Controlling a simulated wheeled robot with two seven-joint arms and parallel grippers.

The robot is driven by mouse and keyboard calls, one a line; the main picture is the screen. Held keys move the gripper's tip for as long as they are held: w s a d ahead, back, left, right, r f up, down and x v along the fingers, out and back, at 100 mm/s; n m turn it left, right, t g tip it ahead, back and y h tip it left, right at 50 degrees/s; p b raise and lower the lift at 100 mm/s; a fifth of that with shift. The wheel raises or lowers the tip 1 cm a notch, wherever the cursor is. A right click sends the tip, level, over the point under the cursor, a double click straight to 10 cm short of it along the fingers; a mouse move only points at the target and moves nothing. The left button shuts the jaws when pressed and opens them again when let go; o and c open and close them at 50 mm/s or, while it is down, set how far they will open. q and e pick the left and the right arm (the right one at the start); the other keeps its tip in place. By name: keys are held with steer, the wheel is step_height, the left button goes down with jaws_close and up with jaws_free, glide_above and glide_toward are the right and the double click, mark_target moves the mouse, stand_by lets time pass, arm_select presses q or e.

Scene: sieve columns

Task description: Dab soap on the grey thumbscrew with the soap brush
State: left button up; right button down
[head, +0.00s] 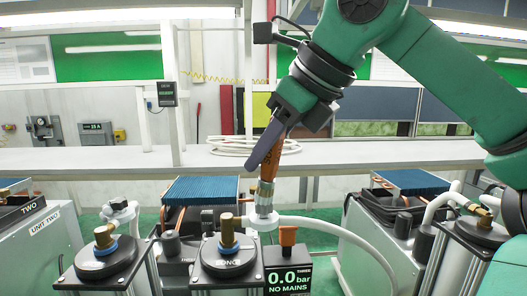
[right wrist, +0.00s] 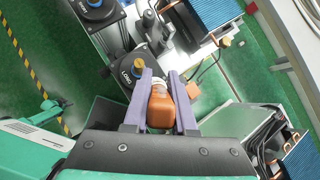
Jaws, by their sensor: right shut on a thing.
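My right gripper (head: 260,162) is shut on the soap brush (head: 284,163), which has an orange-brown handle and a metal ferrule pointing down. In the right wrist view, both purple fingers (right wrist: 160,78) flank the brush's orange handle end (right wrist: 160,110). In the head view the brush's lower end overlaps a white hose fitting (head: 262,222) behind the middle column's black cap (head: 228,263). I cannot tell whether they touch. I cannot make out the grey thumbscrew for certain; the brush may hide it. My left gripper is in neither view.
A black-capped column with a brass fitting and blue ring (head: 104,251) stands at left. A display reading 0.0 bar (head: 288,279) stands right of the middle column. A white hose (head: 340,229) arcs right. Blue-topped units (head: 201,190) stand behind, before a long white bench (head: 110,160).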

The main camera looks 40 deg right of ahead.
step_height(320, 180, up, 3)
steer(key=shift+w+d+f+p, duration=0.1)
steer(key=shift+f+p, duration=0.1)
steer(key=shift+p, duration=0.2)
steer(key=shift+r, duration=2.15)
